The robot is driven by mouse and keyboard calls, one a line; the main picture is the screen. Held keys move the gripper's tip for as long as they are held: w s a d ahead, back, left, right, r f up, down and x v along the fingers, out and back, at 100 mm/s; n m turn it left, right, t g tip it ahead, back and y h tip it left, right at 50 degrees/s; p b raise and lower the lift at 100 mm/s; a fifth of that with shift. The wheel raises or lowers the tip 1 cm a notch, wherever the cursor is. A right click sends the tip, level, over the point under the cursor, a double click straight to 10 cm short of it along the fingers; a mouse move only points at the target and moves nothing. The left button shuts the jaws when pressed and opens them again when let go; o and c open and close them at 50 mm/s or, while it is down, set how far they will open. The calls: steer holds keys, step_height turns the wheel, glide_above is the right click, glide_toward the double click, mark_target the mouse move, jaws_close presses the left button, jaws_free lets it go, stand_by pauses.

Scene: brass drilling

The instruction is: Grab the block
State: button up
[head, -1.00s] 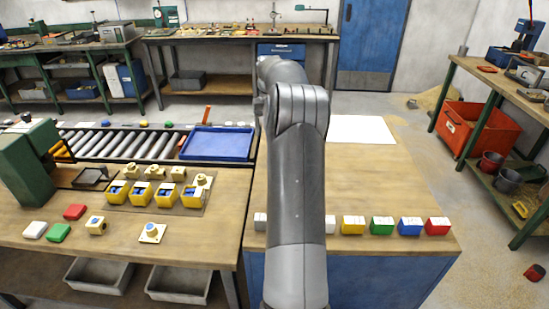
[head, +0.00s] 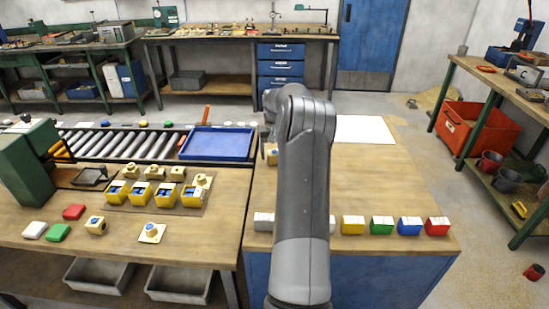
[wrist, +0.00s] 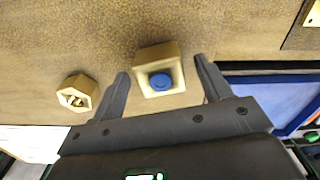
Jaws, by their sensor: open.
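A yellowish block (wrist: 160,70) with a round blue piece in its open face lies between the spread fingers of my gripper (wrist: 161,66) in the wrist view. There is a gap on both sides, and I see no contact. A similar yellow block (head: 272,155) shows beside my arm in the head view, on the wooden bench. My gripper is open and empty. In the head view my arm hides most of it.
A brass hexagonal piece (wrist: 77,95) lies left of the fingers in the wrist view. A blue tray (head: 217,143) sits left of my arm. A row of coloured blocks (head: 382,225) lines the bench's front edge. A white sheet (head: 364,129) lies at the back.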

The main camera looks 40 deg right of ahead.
steer(key=shift+f, duration=0.45)
steer(key=shift+c, duration=0.5)
steer(key=shift+r, duration=0.1)
steer(key=c, duration=1.4)
steer(key=shift+r, duration=0.1)
